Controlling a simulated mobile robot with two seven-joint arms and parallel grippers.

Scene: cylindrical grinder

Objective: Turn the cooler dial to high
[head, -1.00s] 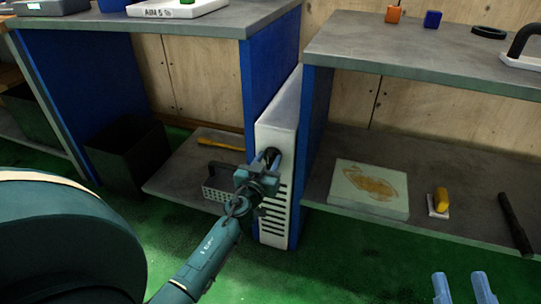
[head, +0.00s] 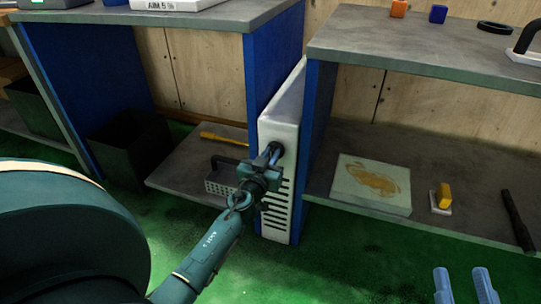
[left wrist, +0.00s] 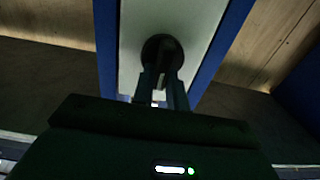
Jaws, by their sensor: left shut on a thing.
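The cooler (head: 283,118) is a narrow white box with dark vent slots, standing between two blue panels. Its round black dial (head: 278,149) is on the upper front face. My left gripper (head: 273,154) reaches in from below and is shut on the dial. In the left wrist view, the dial (left wrist: 161,46) lies at the ends of the two fingers (left wrist: 163,72), which partly cover it. The dial's setting cannot be read. My right gripper (head: 463,284) shows only its two light blue fingertips at the bottom right, apart with nothing between them.
A dark bin (head: 128,152) and a low shelf with a perforated metal piece (head: 222,187) are left of the cooler. The right shelf holds a pale board (head: 372,184), a yellow item (head: 444,195) and a black rod (head: 517,220). Green floor (head: 340,265) in front is clear.

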